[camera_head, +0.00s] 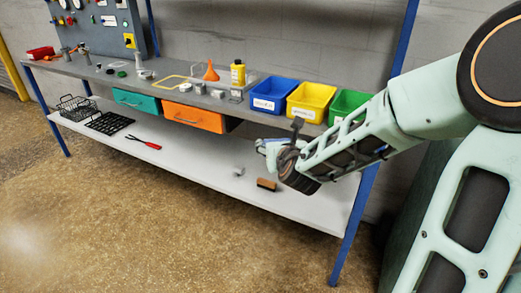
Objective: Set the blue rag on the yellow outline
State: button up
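The yellow outline (171,77) is on the grey bench top, left of the orange funnel. It looks empty inside, though small items stand close to its right. My gripper (272,148) is in front of the bench, below the blue and yellow bins. A pale blue and white shape shows at its end. I cannot tell whether this is the blue rag or part of the gripper. The fingers are too small and overlapped to read. No other blue rag shows clearly on the bench or the lower shelf.
Blue (270,95), yellow (311,100) and green (348,105) bins line the right bench top. A yellow bottle (238,74) and orange funnel (211,72) stand left of them. A brush (267,184) and red-handled tool (144,142) lie on the white lower shelf (205,172).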

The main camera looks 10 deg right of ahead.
aim_at(173, 82)
jog(key=i+j+u, duration=0.1)
jog(key=u, duration=0.5)
jog(key=i+j+u, duration=0.25)
jog(key=i, duration=0.2)
jog(key=i+u, duration=0.3)
jog(key=i+l, duration=0.05)
jog(key=i, duration=0.05)
